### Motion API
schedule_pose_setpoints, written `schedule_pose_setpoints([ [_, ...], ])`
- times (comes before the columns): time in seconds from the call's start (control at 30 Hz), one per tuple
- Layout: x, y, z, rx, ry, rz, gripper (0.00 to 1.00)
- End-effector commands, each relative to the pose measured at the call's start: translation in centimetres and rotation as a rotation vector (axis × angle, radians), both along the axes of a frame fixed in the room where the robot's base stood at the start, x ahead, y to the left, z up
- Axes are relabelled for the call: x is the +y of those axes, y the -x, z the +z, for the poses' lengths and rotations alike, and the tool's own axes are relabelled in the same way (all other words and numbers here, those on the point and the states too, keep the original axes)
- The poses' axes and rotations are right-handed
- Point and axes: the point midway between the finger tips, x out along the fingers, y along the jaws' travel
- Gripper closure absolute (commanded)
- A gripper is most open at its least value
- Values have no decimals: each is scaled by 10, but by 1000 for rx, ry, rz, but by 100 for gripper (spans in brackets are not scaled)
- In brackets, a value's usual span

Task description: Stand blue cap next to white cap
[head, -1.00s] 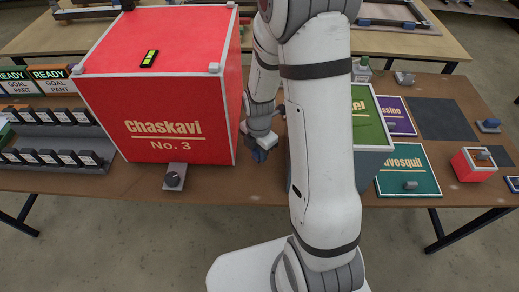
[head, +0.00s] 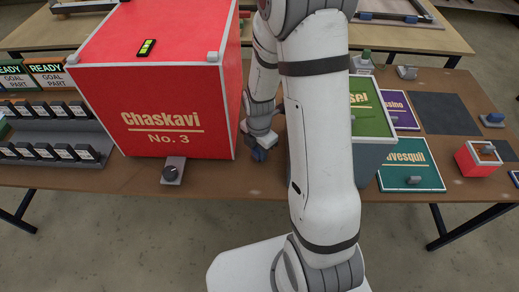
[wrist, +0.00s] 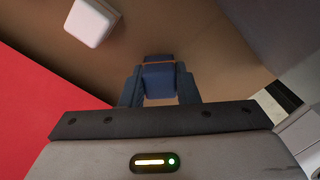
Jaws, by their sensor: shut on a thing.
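My gripper (wrist: 160,85) is shut on a blue cap (wrist: 159,76), which sits between its two fingers in the wrist view. In the head view my gripper (head: 257,155) is just right of the large red box, with a small blue patch at its tip. A white cap (wrist: 90,21) lies on the brown table at the upper left of the wrist view, apart from the blue cap. In the head view I cannot clearly tell the white cap from my wrist. I cannot tell whether the blue cap touches the table.
The red box (head: 160,95) stands close left of my gripper. A grey bin with a green panel (head: 372,112) stands to the right, partly behind my arm. A grey dial (head: 172,171) is at the table's front edge. Bare brown table (wrist: 205,30) surrounds the caps.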

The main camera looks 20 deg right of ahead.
Motion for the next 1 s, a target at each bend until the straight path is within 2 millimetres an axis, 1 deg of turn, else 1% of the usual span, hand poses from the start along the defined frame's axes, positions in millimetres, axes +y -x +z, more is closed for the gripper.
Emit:
schedule_pose_setpoints([
  [0.43, 0, 0, -12, 0, 0, 0, 99],
  [0.47, 0, 0, -12, 0, 0, 0, 71],
  [0.5, 0, 0, -11, 0, 0, 0, 68],
  [0.77, 0, 0, -11, 0, 0, 0, 47],
  [1.0, 0, 0, -10, 0, 0, 0, 46],
])
